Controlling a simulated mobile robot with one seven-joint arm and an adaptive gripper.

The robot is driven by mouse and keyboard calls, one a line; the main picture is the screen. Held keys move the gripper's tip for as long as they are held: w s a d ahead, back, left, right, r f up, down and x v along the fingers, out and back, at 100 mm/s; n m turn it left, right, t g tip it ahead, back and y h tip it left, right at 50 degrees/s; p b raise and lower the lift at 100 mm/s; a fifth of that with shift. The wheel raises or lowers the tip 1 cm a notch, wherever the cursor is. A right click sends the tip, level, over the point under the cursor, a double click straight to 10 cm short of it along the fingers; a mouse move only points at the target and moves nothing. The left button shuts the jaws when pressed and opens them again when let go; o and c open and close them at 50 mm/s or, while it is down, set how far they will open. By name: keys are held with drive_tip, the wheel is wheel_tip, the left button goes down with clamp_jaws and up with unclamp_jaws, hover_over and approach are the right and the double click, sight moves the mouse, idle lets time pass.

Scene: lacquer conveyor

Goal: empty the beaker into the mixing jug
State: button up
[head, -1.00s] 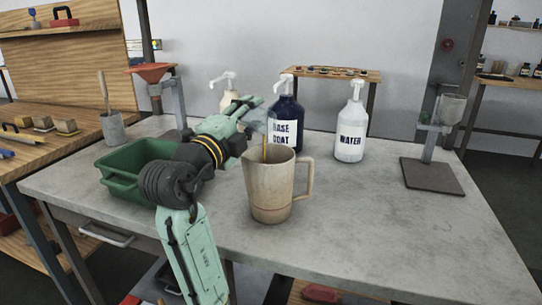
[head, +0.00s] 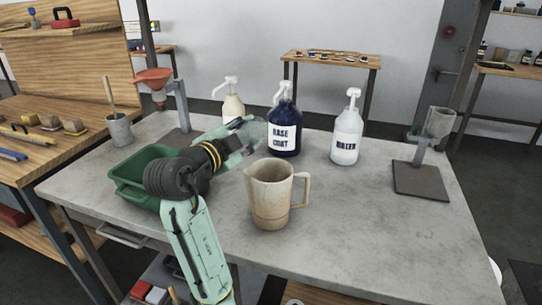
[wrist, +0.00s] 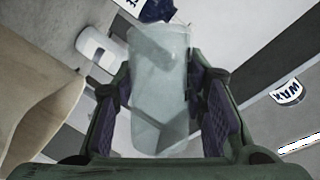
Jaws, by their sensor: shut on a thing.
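The beaker (wrist: 158,95) is clear and sits between both fingers in the wrist view. I see no coloured liquid in it there. My gripper (head: 246,142) is shut on it, just behind and to the left of the jug's rim in the head view, where the beaker is hard to make out. The mixing jug (head: 270,205) is beige with a handle on its right and stands upright on the grey bench. Its contents are hidden. Its side also fills the left of the wrist view (wrist: 35,95).
A dark blue base coat bottle (head: 284,130) and a white water bottle (head: 346,140) stand behind the jug. A cream pump bottle (head: 233,108) is behind my gripper. A green bin (head: 128,190) lies left, under my arm.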

drive_tip(key=shift+f+n+g+p, duration=0.1)
drive_tip(key=shift+n+g+p, duration=0.35)
drive_tip(key=shift+n, duration=0.25)
drive_tip(key=f+n, duration=0.1)
drive_tip(key=w+a+f+n+g, duration=0.1)
drive_tip(key=f+n+g, duration=0.1)
drive_tip(key=shift+w+a+n+h+b, duration=0.25)
drive_tip(key=shift+w+n+h+b, duration=0.05)
drive_tip(key=shift+w+n, duration=0.1)
drive_tip(key=f+n, duration=0.1)
drive_tip(key=f, duration=0.1)
drive_tip(key=f+g, duration=0.1)
drive_tip(key=w+a+f+n+h, duration=0.1)
drive_tip(key=f, duration=0.1)
drive_tip(key=shift+w+f+n+g, duration=0.1)
drive_tip(key=shift+f+n+g, duration=0.2)
drive_tip(key=shift+g, duration=0.05)
